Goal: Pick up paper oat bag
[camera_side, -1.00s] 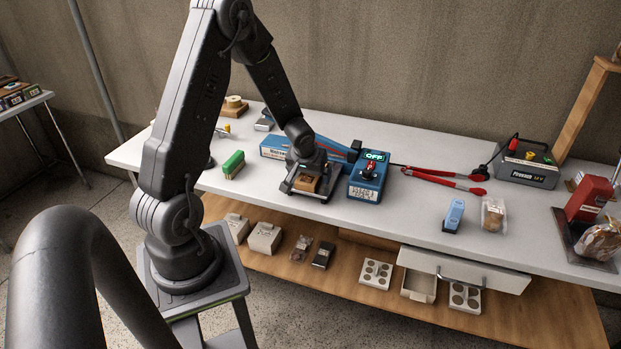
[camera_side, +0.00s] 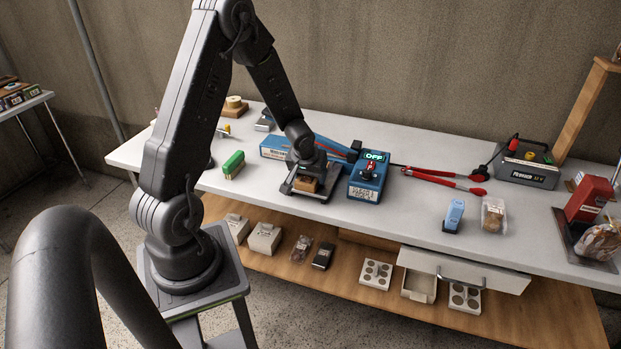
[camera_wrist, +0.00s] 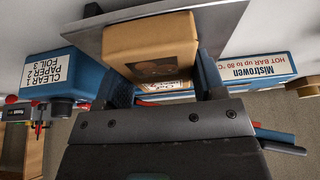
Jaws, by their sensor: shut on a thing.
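The paper oat bag (camera_wrist: 150,40) is a small brown block-like packet with a dark picture on its face. In the side view the bag (camera_side: 304,184) is low at the table, partly covered by my gripper (camera_side: 306,172). In the wrist view my gripper (camera_wrist: 163,82) has one dark finger on each side of the bag and is shut on it. The bag is over a flat grey plate (camera_wrist: 88,34); I cannot tell whether it touches it.
A blue control box (camera_side: 367,180) reading OFF stands close on the right. A blue Mistrowen hot bar box (camera_side: 272,147) is behind. Red-handled pliers (camera_side: 440,178), a green block (camera_side: 233,164) and a blue packet (camera_side: 453,215) lie further off. The front table middle is clear.

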